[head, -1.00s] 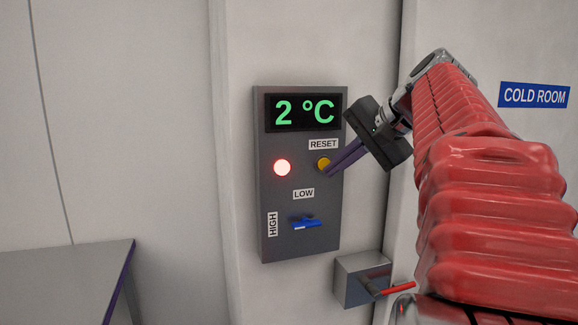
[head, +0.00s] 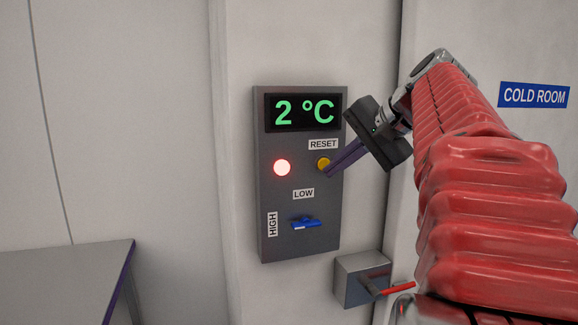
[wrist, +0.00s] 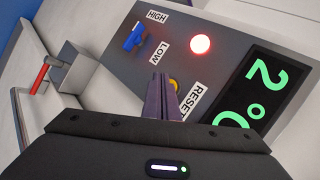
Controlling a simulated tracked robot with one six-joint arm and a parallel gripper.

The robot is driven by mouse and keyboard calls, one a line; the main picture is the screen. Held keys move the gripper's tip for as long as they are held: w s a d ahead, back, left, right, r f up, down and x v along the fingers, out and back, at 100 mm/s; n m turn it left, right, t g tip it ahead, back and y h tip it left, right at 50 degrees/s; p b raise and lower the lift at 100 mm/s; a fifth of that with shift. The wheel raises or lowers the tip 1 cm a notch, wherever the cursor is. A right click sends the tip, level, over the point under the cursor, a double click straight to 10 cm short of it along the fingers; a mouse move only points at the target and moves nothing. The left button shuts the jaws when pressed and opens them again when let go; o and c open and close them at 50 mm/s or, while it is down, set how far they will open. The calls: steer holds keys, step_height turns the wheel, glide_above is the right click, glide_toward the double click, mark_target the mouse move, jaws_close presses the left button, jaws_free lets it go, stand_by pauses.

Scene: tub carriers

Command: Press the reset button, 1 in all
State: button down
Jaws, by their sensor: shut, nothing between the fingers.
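The reset button (head: 323,163) is a round yellow knob below the RESET label on the grey control panel (head: 272,235). It also shows in the wrist view (wrist: 173,85), partly hidden behind the fingers. My gripper (head: 329,173) is shut and empty, its purple fingertips at the lower right edge of the button in the head view. In the wrist view my gripper (wrist: 160,78) points toward the panel right beside the button. I cannot tell whether the tips touch it. A round red lamp (head: 282,168) is lit left of the button.
The display (head: 304,112) reads 2 °C. A blue lever (head: 307,223) sits low on the panel, by the LOW and HIGH labels. A box with a red handle (head: 360,280) is at lower right. A grey table (head: 65,280) stands at lower left.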

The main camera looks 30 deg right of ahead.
steer(key=shift+w+d, duration=0.25)
steer(key=shift+w, duration=0.6)
stand_by(1.1)
steer(key=shift+s, duration=0.2)
steer(key=shift+s+a, duration=0.25)
steer(key=shift+s, duration=0.4)
steer(key=shift+s, duration=0.1)
steer(key=s, duration=0.2)
steer(key=s+a, duration=0.1)
steer(key=s, duration=0.1)
steer(key=shift+s+a, duration=0.2)
steer(key=shift+s, duration=0.1)
stand_by(0.4)
stand_by(0.6)
